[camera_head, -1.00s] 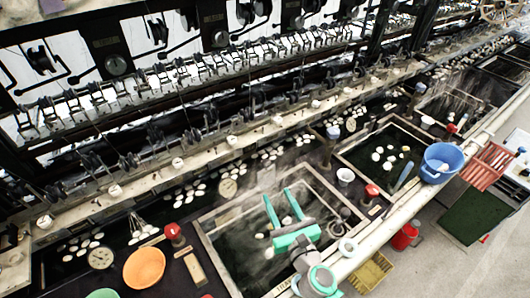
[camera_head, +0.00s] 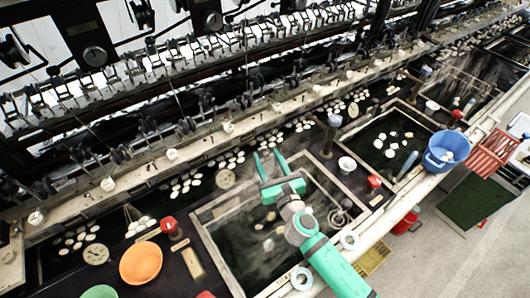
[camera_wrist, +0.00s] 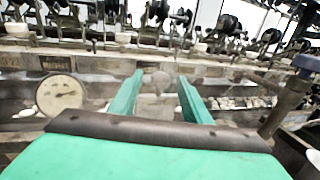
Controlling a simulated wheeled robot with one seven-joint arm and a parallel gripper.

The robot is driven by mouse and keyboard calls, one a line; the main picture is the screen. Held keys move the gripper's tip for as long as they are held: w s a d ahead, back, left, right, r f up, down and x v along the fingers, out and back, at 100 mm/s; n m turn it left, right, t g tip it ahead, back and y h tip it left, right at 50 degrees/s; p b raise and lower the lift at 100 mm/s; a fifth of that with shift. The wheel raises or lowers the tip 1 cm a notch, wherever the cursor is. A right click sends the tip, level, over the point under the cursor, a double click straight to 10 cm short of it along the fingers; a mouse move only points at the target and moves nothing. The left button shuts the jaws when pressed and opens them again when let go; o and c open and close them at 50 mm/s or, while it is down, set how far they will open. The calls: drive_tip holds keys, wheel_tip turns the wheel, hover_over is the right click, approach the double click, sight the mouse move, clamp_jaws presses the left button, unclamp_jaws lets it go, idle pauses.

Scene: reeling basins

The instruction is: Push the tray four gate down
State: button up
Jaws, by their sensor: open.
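My gripper (camera_head: 269,156) is open and empty, its two green fingers reaching over the far rim of the near basin (camera_head: 205,236). In the wrist view its fingertips (camera_wrist: 160,78) point at the stone ledge below the reels, with a small pale blurred thing between and beyond them. I cannot tell which part is the tray four gate. A post with a grey-blue knob (camera_head: 334,120) stands behind the basin to the right of the fingers; a similar knob (camera_wrist: 306,63) shows at right in the wrist view. The fingers appear to touch nothing.
A round gauge (camera_head: 225,179) lies left of the fingers, and shows in the wrist view (camera_wrist: 60,95). Red-knobbed posts (camera_head: 169,225) (camera_head: 375,182) flank the basin. An orange bowl (camera_head: 141,264) is at left, a blue tub (camera_head: 437,158) at right. Reel machinery runs along the back.

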sight(267, 160)
drive_tip(key=shift+x, duration=1.45)
drive_tip(key=shift+c, duration=0.6)
clamp_jaws()
drive_tip(key=shift+f, duration=1.35)
drive_tip(key=shift+o, duration=0.6)
unclamp_jaws()
drive_tip(key=shift+r, duration=0.1)
drive_tip(key=shift+s+d, duration=0.35)
drive_tip(key=shift+s, duration=0.15)
drive_tip(key=v, duration=0.9)
drive_tip(key=shift+s, duration=0.35)
